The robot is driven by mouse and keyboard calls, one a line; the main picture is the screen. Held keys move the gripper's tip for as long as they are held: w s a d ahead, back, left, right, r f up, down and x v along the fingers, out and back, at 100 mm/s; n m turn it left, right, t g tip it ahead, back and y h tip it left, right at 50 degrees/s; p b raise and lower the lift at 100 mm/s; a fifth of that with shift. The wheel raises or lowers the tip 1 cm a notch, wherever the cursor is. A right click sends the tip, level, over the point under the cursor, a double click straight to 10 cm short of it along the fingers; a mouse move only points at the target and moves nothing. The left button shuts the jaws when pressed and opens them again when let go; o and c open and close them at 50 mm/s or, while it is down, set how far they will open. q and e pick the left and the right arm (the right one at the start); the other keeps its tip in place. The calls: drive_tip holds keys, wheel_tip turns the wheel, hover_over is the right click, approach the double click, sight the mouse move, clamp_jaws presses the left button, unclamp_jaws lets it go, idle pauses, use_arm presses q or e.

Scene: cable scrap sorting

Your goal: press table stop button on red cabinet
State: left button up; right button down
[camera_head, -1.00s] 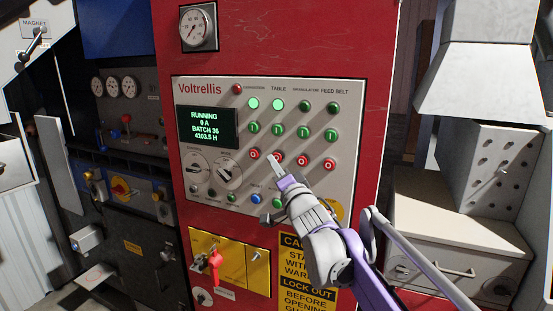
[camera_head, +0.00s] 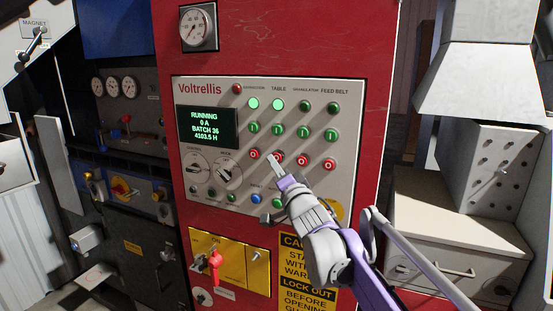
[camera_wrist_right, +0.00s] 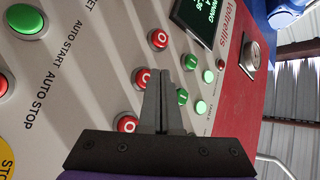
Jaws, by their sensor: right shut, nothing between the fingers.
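The red cabinet (camera_head: 290,50) carries a grey control panel with a row of red stop buttons. The table stop button (camera_head: 279,157) is the second from the left, under the TABLE label; it also shows in the right wrist view (camera_wrist_right: 141,78). My right gripper (camera_head: 273,160) is shut and empty. Its fingertips (camera_wrist_right: 160,70) are right at this button and partly cover it in the head view; I cannot tell whether they touch it. The table lamp (camera_head: 278,104) is lit green. The display (camera_head: 208,127) reads RUNNING. My left gripper is not in view.
Other red stop buttons sit close by, at the left (camera_head: 253,154) and right (camera_head: 303,163). Green start buttons (camera_head: 278,129) are just above. A yellow plate with a red switch (camera_head: 215,260) is below the panel. A grey machine (camera_head: 445,215) stands at the right.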

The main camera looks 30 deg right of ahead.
drive_tip(key=shift+w+d, duration=0.1)
drive_tip(key=shift+w+d, duration=0.2)
drive_tip(key=shift+d, duration=0.05)
idle(0.3)
drive_tip(key=shift+w+d, duration=0.3)
drive_tip(key=shift+d, duration=0.05)
idle(0.8)
drive_tip(key=shift+s+a, duration=0.6)
drive_tip(key=shift+a, duration=0.05)
drive_tip(key=s+a, duration=0.1)
drive_tip(key=a, duration=0.1)
drive_tip(key=s+a+p, duration=0.1)
drive_tip(key=s+a, duration=0.1)
drive_tip(key=shift+s, duration=0.1)
idle(0.5)
drive_tip(key=shift+d, duration=0.1)
idle(0.5)
